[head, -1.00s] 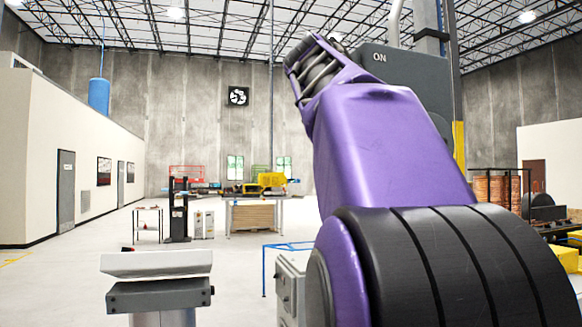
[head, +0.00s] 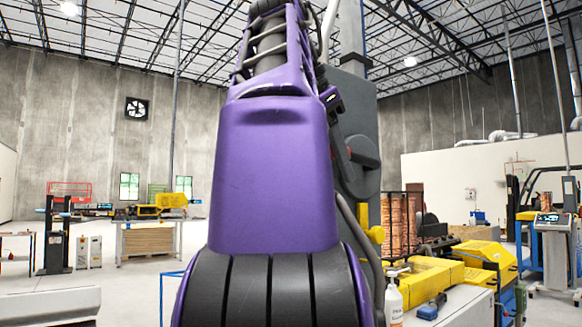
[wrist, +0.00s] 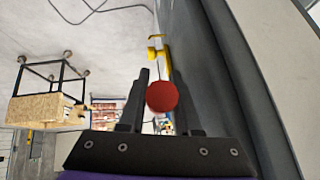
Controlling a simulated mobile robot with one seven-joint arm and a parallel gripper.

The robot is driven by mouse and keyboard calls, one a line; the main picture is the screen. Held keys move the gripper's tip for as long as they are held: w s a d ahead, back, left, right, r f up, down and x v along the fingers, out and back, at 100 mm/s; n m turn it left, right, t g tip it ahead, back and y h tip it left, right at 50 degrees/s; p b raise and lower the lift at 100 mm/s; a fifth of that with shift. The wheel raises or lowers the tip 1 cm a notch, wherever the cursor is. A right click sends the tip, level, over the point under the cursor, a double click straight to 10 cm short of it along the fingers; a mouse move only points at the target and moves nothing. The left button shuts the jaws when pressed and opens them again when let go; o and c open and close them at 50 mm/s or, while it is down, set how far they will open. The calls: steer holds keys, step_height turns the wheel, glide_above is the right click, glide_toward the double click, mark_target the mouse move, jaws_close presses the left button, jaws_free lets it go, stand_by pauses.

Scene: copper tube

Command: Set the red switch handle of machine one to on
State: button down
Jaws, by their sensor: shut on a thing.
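The red switch handle shows in the wrist view as a round red knob (wrist: 162,97) between the two dark fingers of my gripper (wrist: 164,82). My gripper is shut on it. The grey switch box (head: 362,110) of the machine stands behind my purple arm in the head view, with a dark round hub on its side. My arm hides much of the box, and no ON label shows now. The handle's lever and its exact setting cannot be made out.
A grey machine surface (wrist: 225,70) runs close along the right of my gripper in the wrist view. In the head view, a white bench (head: 455,308) with a spray bottle (head: 394,302) and a blue tool (head: 432,306) stands at lower right, near yellow equipment (head: 485,258).

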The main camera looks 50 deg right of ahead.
steer(key=c, duration=0.9)
jaws_free()
steer(key=shift+w, duration=0.1)
